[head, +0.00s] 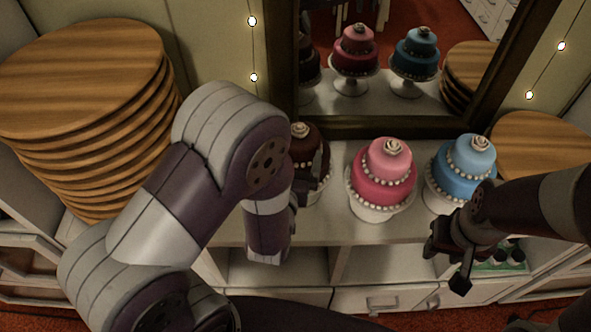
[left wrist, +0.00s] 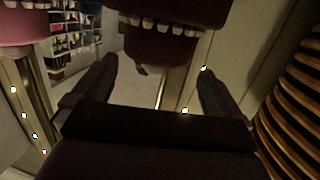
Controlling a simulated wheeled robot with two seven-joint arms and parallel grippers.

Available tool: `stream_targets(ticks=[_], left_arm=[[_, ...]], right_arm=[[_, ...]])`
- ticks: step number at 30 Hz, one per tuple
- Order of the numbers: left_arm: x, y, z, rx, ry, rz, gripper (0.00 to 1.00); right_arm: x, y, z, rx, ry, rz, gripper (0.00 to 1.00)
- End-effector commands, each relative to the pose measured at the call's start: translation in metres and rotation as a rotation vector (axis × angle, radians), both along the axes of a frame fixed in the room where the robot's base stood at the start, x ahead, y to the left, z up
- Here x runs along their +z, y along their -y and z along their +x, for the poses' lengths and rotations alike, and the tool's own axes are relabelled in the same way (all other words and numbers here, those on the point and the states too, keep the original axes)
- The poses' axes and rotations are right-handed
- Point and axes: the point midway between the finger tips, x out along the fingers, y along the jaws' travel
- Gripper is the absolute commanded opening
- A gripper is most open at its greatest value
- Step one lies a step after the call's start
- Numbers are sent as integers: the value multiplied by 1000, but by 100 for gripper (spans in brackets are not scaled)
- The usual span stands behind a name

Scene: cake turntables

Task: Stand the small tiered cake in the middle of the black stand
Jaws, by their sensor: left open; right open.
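Three tiered cakes stand on a white cabinet top. The dark brown one (head: 316,150) is partly hidden by my left arm; the pink one (head: 384,186) is in the middle and the blue one (head: 464,172) is at the right. The pink cake shows a white stand. No black stand is recognisable. My left gripper (head: 297,192) is mostly hidden behind its arm, close to the brown cake. In the left wrist view, its open fingers (left wrist: 157,70) frame an empty gap, with the brown cake (left wrist: 170,45) upside down at the top. My right gripper (head: 448,265) is open and empty, in front of the blue cake.
A tall stack of round wooden boards (head: 80,75) stands at the left, another (head: 545,140) at the right. A framed mirror (head: 400,125) behind reflects the cakes. Open shelves (head: 385,265) lie below; a green tray (head: 500,267) with small items is partly hidden by my right arm.

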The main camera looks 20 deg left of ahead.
Motion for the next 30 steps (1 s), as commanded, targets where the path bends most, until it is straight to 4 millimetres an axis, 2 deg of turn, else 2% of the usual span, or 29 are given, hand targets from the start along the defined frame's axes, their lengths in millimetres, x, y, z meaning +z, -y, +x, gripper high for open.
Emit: stream_targets(ticks=[12,15,21,23,30], left_arm=[[-7,-2,66,1,-1,-1,100],[-9,-2,74,0,-2,-1,100],[-9,-2,75,-1,-2,-1,100],[-10,-2,75,-1,-2,0,80],[-10,-2,75,-1,-2,-1,3]], right_arm=[[12,0,0,0,-1,0,43],[13,0,0,0,-1,0,43],[12,0,0,0,-1,0,43],[12,0,0,0,-1,0,43],[12,0,0,0,-1,0,43]])
